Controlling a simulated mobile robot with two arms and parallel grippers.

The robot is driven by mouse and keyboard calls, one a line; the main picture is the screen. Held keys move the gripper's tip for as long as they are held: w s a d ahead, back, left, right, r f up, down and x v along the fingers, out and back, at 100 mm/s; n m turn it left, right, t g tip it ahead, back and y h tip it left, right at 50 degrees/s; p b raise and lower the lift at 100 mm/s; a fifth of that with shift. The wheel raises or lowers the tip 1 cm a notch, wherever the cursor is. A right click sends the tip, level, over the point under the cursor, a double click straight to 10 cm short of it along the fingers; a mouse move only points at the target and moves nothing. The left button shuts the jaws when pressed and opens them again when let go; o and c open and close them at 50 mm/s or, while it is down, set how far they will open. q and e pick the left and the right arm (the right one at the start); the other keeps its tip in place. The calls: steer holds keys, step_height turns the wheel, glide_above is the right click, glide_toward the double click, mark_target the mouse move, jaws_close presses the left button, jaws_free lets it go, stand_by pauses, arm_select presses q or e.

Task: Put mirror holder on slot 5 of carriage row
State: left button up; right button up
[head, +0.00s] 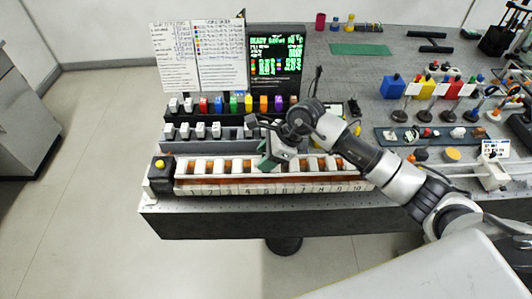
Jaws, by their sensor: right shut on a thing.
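The carriage row (213,190) is a long white rail with an orange-brown strip, pale blocks along it and numbers on its front face. My right gripper (268,152) reaches in from the right over the middle of this row, around the 5 and 6 marks. It is shut on a small dark green and grey piece, apparently the mirror holder (266,163). The arm and gripper partly hide the piece and the slots behind it. I cannot tell whether it touches the row. My left gripper is not in view.
Racks of coloured blocks (234,104) and grey-white blocks (200,130) stand behind the row. A black box with a yellow button (160,177) is at its left end. A screen (275,65) stands behind.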

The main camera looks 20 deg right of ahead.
steer(key=shift+f, duration=0.1)
steer(key=shift+f+b, duration=0.15)
steer(key=shift+b, duration=0.15)
steer(key=o, duration=0.9)
steer(key=shift+r+p, duration=0.3)
steer(key=shift+d+r, duration=0.15)
steer(key=shift+d, duration=0.05)
steer(key=shift+b+v, duration=1.75)
steer(key=shift+v, duration=4)
